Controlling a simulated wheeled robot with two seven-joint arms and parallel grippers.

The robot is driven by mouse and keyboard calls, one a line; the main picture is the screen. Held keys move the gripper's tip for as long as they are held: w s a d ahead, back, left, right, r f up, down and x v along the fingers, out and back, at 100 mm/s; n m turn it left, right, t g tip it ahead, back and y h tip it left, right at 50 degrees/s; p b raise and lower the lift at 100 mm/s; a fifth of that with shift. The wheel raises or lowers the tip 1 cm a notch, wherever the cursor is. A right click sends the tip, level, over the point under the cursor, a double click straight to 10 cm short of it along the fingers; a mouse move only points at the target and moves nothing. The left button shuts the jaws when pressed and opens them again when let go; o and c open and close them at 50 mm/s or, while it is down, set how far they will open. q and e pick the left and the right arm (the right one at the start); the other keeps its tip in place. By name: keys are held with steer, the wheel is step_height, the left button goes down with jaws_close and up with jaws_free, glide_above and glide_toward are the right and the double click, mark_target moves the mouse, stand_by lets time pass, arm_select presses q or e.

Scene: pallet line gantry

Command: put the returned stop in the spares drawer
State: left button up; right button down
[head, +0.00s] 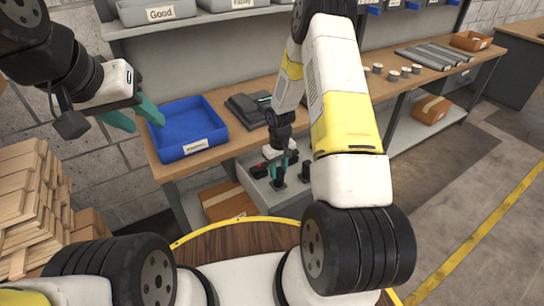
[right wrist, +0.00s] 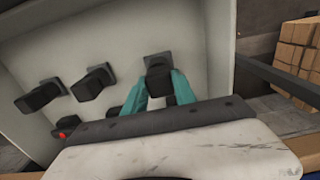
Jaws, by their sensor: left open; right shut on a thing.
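My right gripper (head: 279,176) is down at a light-grey open drawer (head: 262,200) below the bench. In the right wrist view it (right wrist: 158,90) is shut on a black stop (right wrist: 158,66) with a square dark plate. The stop is at the drawer's pale floor; whether it touches is unclear. Similar black stops (right wrist: 40,94) (right wrist: 95,84) stand to its left, and another is partly hidden behind my gripper. A small red part (right wrist: 68,122) shows there. My left gripper (head: 147,123) is open and empty beside the blue bin (head: 159,149).
A dark grey device (head: 248,108) sits on the bench beside the blue bin. Small cylinders (head: 392,75) and grey bars (head: 432,55) lie further right. Labelled trays (head: 158,13) are on the shelf above. Stacked wood (head: 30,200) stands at left, and a cardboard box (head: 228,203) sits below the bench.

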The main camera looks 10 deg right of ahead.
steer(key=shift+f, duration=1.5)
steer(key=shift+f, duration=0.1)
steer(key=c, duration=1)
jaws_free()
